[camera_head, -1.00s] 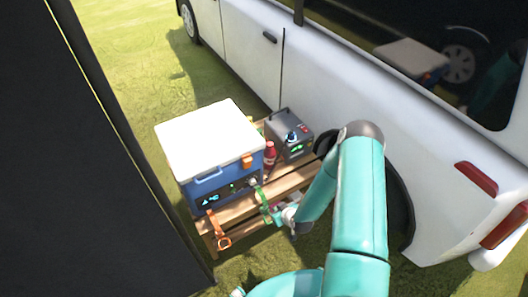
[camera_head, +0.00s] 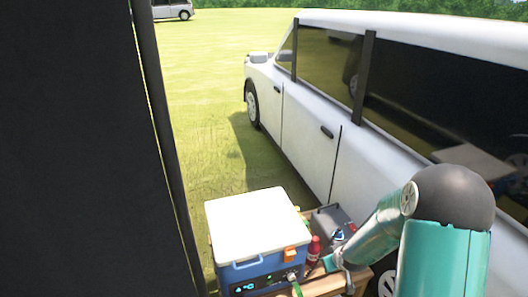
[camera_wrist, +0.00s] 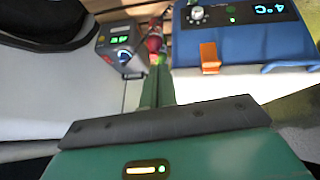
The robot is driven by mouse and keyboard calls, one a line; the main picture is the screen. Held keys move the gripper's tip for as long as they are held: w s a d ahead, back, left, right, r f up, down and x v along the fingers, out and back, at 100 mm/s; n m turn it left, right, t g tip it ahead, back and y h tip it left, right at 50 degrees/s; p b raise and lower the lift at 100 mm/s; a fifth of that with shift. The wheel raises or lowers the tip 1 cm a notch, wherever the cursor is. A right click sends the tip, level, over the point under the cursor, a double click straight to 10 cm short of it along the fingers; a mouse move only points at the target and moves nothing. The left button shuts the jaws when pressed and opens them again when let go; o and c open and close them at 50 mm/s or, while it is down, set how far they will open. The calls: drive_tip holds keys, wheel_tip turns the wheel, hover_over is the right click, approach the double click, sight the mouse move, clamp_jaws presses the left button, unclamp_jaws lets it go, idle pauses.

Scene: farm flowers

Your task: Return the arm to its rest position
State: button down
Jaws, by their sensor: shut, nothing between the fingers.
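My teal arm (camera_head: 375,238) bends over the wooden bench from the right side of the head view. My gripper (camera_wrist: 157,85) points toward the bench in the wrist view, with its green fingers together and empty. In the head view the hand (camera_head: 330,262) is small and partly hidden, near the right end of the cooler. The blue cooler with a white lid (camera_head: 255,222) stands on the bench; its front and orange latch (camera_wrist: 209,57) show in the wrist view. A red bottle (camera_head: 314,247) stands beside it, close to the fingers in the image.
A grey device (camera_head: 333,222) with a green display stands behind the bottle. The wooden bench (camera_head: 325,286) is below. A white van (camera_head: 300,130) stands along the right. A dark panel (camera_head: 70,150) blocks the left. Open grass (camera_head: 205,110) lies between.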

drive_tip(key=s+a+r+m+h, duration=0.1)
drive_tip(key=s+r, duration=0.3)
drive_tip(key=r, duration=0.7)
drive_tip(key=s+a+r+m, duration=0.1)
drive_tip(key=s+r, duration=0.3)
drive_tip(key=r, duration=0.6)
drive_tip(key=s+a+r+m, duration=0.1)
drive_tip(key=s+a+r, duration=0.1)
drive_tip(key=s+r, duration=0.3)
drive_tip(key=s+a+r+m+g, duration=0.1)
drive_tip(key=s+a+r, duration=0.2)
drive_tip(key=s, duration=1.1)
wheel_tip(320, 180, up, 4)
drive_tip(key=shift+a+f+y, duration=0.15)
drive_tip(key=shift+f+y, duration=0.1)
drive_tip(key=shift+y, duration=0.15)
